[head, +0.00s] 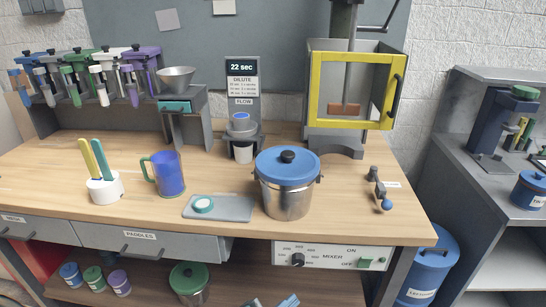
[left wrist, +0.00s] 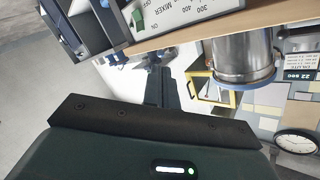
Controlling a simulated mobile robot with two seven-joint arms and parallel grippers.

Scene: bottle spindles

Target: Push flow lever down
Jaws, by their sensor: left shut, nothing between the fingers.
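A small dark lever with a blue ball knob (head: 387,204) is mounted near the right front of the wooden bench, beside a white label too small to read. The word FLOW shows on the sign (head: 243,83) at the back, above a grey stand holding a blue-topped cup (head: 240,124); no clear lever shows there. My left gripper (left wrist: 158,76) shows in its wrist view with its dark fingers together and nothing between them. It is near the bench front, apart from the pot, in that tilted view. My right gripper is not in view.
A steel pot with a blue lid (head: 286,182) stands left of the lever. A yellow-framed press (head: 355,90) is behind. The mixer panel (head: 330,256) is on the bench front. A mug (head: 168,174), paddle holder (head: 104,189) and grey tray (head: 232,209) stand to the left.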

